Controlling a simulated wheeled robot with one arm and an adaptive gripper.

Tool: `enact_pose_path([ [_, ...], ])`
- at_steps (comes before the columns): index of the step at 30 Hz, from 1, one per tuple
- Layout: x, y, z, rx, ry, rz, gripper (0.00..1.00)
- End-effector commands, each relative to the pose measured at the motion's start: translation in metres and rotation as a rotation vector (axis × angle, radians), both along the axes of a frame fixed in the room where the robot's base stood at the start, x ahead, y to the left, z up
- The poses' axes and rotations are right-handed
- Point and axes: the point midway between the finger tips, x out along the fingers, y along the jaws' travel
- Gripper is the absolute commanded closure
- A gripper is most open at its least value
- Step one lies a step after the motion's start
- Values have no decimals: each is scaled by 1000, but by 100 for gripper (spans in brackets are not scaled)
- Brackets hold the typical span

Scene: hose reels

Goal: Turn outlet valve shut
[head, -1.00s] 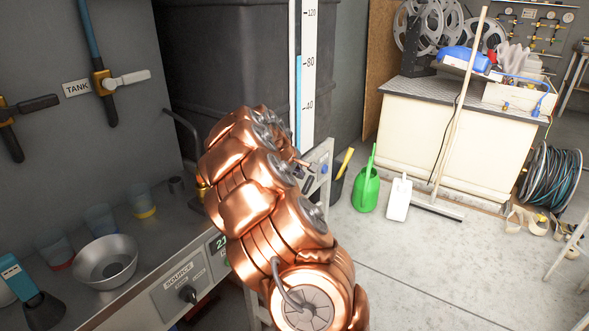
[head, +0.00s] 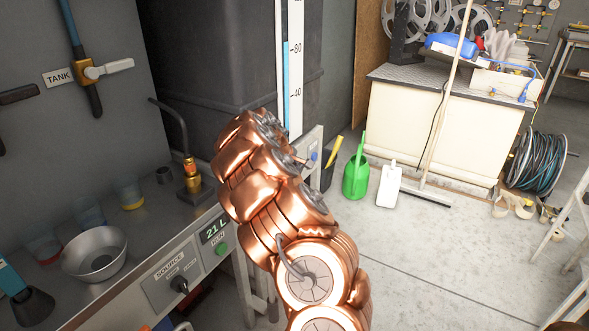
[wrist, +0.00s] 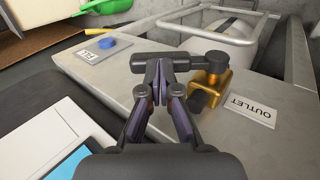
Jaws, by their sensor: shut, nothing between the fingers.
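In the wrist view the outlet valve has a brass body (wrist: 213,88) and a dark lever handle (wrist: 150,61) pointing left across the picture. The OUTLET label (wrist: 250,110) is on the grey panel to its right. My gripper (wrist: 160,84) is shut and empty. Its fingertips overlap the handle in the picture; I cannot tell whether they touch it. In the head view my copper arm reaches toward the panel beside the dark tank (head: 205,55) and hides the valve and my gripper.
A blue knob (wrist: 95,44) sits on a plate farther along the panel. A steel bench (head: 135,235) with a bowl (head: 93,255), cups and a brass tap (head: 190,180) stands left of my arm. A green watering can (head: 356,178) and open floor are to the right.

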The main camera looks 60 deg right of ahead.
Motion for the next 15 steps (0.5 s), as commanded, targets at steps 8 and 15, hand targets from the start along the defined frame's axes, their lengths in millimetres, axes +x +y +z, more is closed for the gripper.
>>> enact_pose_path([
  [8, 1, -1, 1, 19, 1, 1, 100],
  [15, 1, -3, -2, 50, 3, 1, 100],
])
